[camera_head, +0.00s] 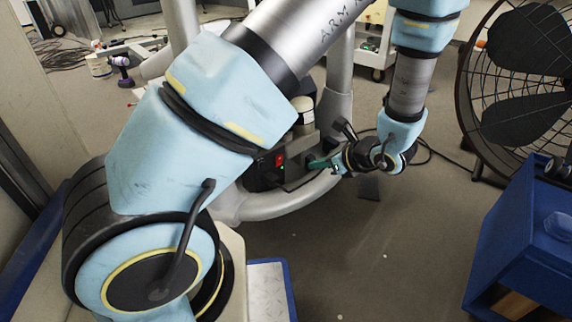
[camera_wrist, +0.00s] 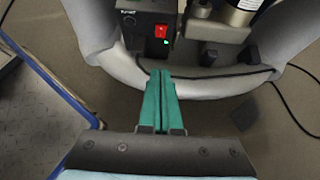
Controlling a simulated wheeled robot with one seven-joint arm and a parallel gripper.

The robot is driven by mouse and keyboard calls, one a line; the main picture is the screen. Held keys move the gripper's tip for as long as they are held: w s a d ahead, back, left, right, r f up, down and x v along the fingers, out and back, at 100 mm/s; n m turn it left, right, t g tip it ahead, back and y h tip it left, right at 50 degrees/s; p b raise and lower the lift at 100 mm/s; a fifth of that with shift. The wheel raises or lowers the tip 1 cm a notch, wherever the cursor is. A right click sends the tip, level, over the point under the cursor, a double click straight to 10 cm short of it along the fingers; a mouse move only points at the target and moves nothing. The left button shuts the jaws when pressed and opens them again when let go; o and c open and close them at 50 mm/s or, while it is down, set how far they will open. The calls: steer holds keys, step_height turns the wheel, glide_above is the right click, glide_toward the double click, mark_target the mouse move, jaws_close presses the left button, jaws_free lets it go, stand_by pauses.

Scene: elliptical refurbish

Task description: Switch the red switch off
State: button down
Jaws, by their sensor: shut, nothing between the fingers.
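The red switch (camera_wrist: 161,31) is on the face of a black box (camera_wrist: 134,42) in the wrist view, with a small green light just below it. In the head view the red switch (camera_head: 279,160) shows small on the black box (camera_head: 262,174), left of my gripper. My gripper (camera_wrist: 158,72) has its two green fingers together and empty. Its tips point toward the box, below the switch in the wrist view, and appear apart from it. In the head view my gripper (camera_head: 312,164) is to the right of the box. The switch's exact tilt is too small to tell.
A grey tubular frame (camera_head: 285,203) curves around the box. A large black fan (camera_head: 520,75) and a blue cabinet (camera_head: 525,240) stand at the right. A black cable (camera_wrist: 295,112) lies on the floor. Open floor (camera_head: 400,265) lies in front.

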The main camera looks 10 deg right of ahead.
mark_target(280, 159)
steer(key=b+x, duration=0.5)
steer(key=x, duration=0.5)
steer(key=shift+w+a+f, duration=0.1)
steer(key=shift+a+f, duration=0.05)
steer(key=shift+f, duration=0.15)
steer(key=shift+w+a+r+b, duration=0.3)
steer(key=shift+w+a, duration=0.2)
steer(key=shift+w, duration=0.3)
steer(key=shift+w+a+r+b, duration=0.25)
steer(key=shift+w+a, duration=0.2)
steer(key=shift+w, duration=0.35)
steer(key=shift+w+a+r, duration=0.15)
steer(key=shift+w+a, duration=0.05)
steer(key=shift+w, duration=0.05)
